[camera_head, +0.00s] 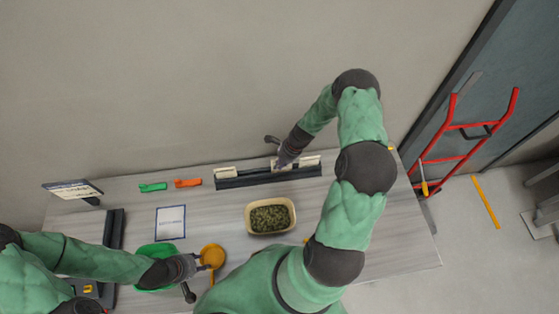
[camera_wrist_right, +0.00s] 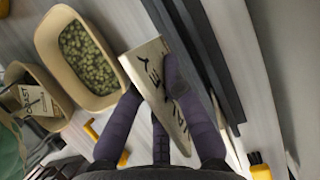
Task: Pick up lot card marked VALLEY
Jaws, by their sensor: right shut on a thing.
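The lot card (camera_wrist_right: 152,82) is a pale plate with dark letters. In the right wrist view some letters, including "EY", show, and a finger covers part of the word. My right gripper (camera_wrist_right: 151,84) is shut on it, one finger on each side. The card is tilted beside the dark slotted rack (camera_wrist_right: 203,60); I cannot tell whether it is clear of it. In the head view my right gripper (camera_head: 281,162) is at the middle of the rack (camera_head: 268,180). My left gripper (camera_head: 197,265) is beside a yellow-orange scoop (camera_head: 213,256); its grip is unclear.
A tan tub of green pellets (camera_head: 249,221) stands in front of the rack. Other pale cards (camera_head: 309,161) stand in the rack. The table's right end is clear.

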